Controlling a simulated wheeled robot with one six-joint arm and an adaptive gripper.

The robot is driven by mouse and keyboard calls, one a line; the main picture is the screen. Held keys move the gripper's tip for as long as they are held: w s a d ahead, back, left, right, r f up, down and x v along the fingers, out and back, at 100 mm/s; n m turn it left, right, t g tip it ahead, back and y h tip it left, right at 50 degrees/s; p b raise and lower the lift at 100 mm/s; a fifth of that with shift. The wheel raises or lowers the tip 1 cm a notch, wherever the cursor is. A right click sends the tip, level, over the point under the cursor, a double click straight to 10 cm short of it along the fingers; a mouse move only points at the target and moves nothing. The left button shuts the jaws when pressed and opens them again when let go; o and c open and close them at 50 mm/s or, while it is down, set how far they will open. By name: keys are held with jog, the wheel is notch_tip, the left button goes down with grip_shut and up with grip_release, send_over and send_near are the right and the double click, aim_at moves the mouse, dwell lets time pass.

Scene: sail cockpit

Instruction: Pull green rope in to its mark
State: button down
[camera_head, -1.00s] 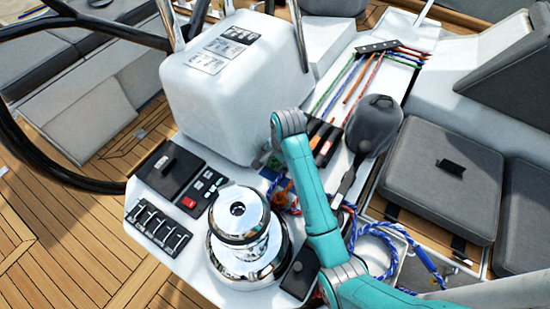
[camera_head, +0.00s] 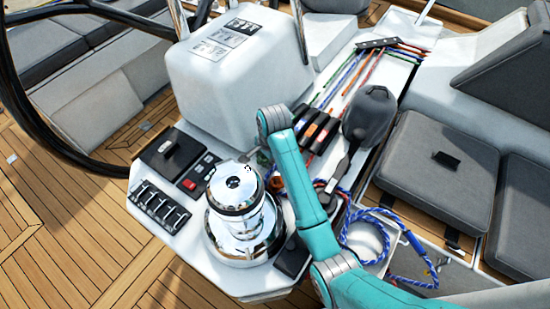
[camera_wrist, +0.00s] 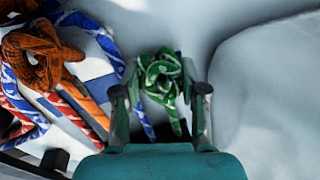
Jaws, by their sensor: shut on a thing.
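The green rope (camera_wrist: 160,75) shows in the wrist view as a knotted bundle with a pale fleck pattern. My gripper (camera_wrist: 160,93) has one finger on each side of it and is shut on the rope, with a tail hanging between the fingers. In the head view a green line (camera_head: 333,88) runs from the black organiser (camera_head: 390,43) down toward the rope clutches (camera_head: 310,128), beside blue, orange and red lines. I cannot make out a mark on the green rope.
A chrome winch (camera_head: 235,205) stands left of my arm, with a switch panel (camera_head: 160,205) beyond it. The white pod (camera_head: 220,85) rises behind. Orange (camera_wrist: 40,55) and blue rope bundles lie left of my gripper. A grey winch handle cover (camera_head: 370,115) stands right of the clutches.

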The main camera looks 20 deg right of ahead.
jog(key=shift+s+a, duration=0.8)
jog(key=shift+a, duration=0.25)
jog(key=c, duration=0.6)
grip_release()
jog(key=shift+c, duration=0.2)
notch_tip(320, 180, up, 7)
jog(key=s, duration=0.1)
jog(key=shift+d, duration=0.3)
jog(key=shift+r, duration=0.1)
